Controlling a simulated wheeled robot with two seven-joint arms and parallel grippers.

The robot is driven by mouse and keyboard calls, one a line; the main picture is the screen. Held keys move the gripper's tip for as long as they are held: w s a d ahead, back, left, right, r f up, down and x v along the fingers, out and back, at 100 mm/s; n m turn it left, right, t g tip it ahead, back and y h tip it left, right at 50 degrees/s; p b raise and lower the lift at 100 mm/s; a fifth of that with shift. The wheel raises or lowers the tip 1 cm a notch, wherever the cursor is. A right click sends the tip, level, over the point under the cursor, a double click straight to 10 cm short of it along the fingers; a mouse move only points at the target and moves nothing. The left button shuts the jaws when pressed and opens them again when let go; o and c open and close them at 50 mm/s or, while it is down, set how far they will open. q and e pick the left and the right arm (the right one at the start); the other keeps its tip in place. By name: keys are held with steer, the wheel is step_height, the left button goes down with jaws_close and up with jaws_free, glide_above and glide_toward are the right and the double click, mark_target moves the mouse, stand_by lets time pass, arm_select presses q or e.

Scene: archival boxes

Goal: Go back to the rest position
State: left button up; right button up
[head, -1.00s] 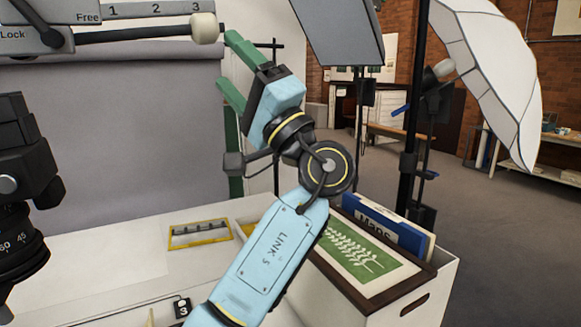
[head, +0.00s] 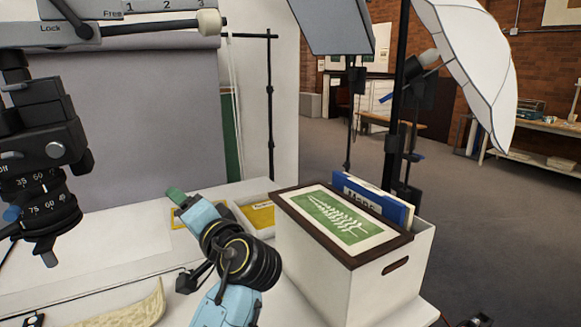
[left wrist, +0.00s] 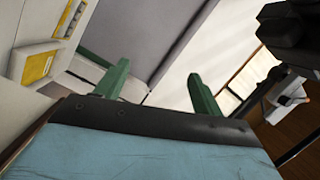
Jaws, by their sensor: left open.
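My left gripper (head: 176,196) has green fingers and a light blue arm that rises from the bottom of the head view. It is low over the white table, left of the white box. The left wrist view shows its two fingers (left wrist: 158,74) spread apart with nothing between them. In the head view one green fingertip shows clearly; the other is mostly hidden. My right gripper is not in view.
A white box (head: 395,285) holds a blue folder (head: 375,203); a framed fern print (head: 338,218) lies on top. A tray with yellow contents (head: 262,214) stands behind my gripper. A black camera (head: 45,150) hangs at left. The white table (head: 110,255) has bare room.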

arm_select(q)
steer(key=s+a+f+g+h, duration=0.2)
steer(key=s+f, duration=0.2)
steer(key=f, duration=0.4)
steer(key=s+a+f+n+g+h, duration=0.1)
steer(key=s+f+h, duration=0.1)
steer(key=s+f, duration=0.35)
steer(key=s+a+f+g+h, duration=0.2)
steer(key=s+f, duration=0.1)
steer(key=f, duration=0.6)
steer(key=s+d+f+n+g+h, duration=0.1)
steer(key=s+f+g+h, duration=0.3)
steer(key=s, duration=0.7)
steer(key=s+d+f+h, duration=0.1)
steer(key=s+f+h, duration=0.3)
steer(key=s, duration=0.7)
step_height(320, 180, down, 27)
steer(key=s+g+y, duration=0.1)
steer(key=s+g, duration=0.1)
steer(key=s+a+f+g, duration=0.1)
steer(key=s+a+f, duration=0.3)
steer(key=s+f, duration=1)
steer(key=shift+s+a+y, duration=0.2)
steer(key=shift+s+y, duration=0.1)
steer(key=shift+s, duration=0.6)
